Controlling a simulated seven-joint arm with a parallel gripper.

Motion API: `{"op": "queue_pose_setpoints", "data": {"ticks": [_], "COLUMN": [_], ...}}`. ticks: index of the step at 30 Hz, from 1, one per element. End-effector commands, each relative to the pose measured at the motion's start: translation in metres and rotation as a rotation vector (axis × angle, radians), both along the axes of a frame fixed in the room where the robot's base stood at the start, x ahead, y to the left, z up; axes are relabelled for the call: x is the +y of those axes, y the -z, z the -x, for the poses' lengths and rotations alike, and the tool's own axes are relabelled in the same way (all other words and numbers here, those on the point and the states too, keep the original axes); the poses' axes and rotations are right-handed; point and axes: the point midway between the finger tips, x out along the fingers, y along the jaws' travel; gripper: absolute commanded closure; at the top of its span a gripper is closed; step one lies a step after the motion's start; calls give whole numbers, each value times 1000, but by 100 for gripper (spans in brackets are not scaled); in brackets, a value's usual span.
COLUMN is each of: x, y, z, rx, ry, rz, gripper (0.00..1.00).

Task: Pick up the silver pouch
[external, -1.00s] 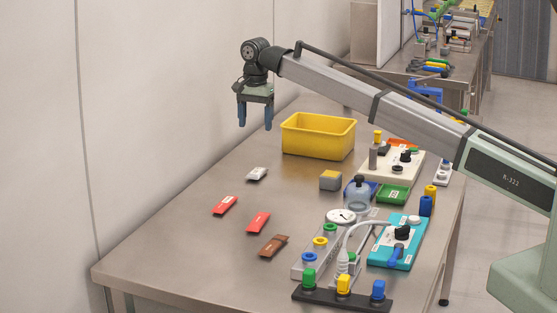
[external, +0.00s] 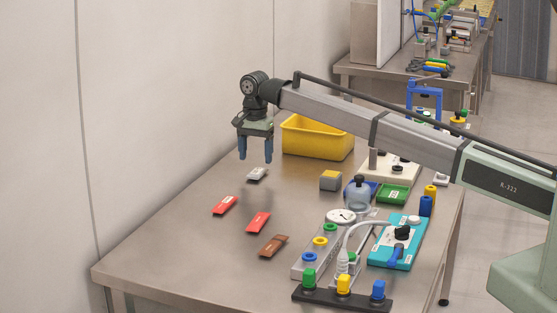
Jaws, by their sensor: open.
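The silver pouch (external: 257,174) lies flat on the metal table, near its back left edge. My gripper (external: 255,158) points down with its two blue fingers apart and nothing between them. It hangs above the pouch, and the right fingertip comes close to the pouch's upper edge in the picture. The exact height gap cannot be told from this view. The pouch is in full view or nearly so.
Two red pouches (external: 225,205) (external: 258,222) and a brown pouch (external: 273,245) lie in front. A grey-yellow block (external: 331,180) and several devices fill the right side. The table's front left is clear.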

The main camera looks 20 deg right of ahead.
Motion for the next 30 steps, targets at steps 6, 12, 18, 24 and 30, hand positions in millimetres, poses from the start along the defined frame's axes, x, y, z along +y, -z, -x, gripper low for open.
{"op": "queue_pose_setpoints", "data": {"ticks": [6, 12, 18, 24, 30], "x": [-3, -3, -3, -3, -3], "y": [29, 41, 41, 41, 41], "z": [3, 3, 3, 3, 3], "rx": [1, 0, 0, 0, 0], "ry": [0, 0, 0, 0, 0], "rz": [1, 0, 0, 0, 0], "gripper": [28, 28, 31, 51, 70]}}
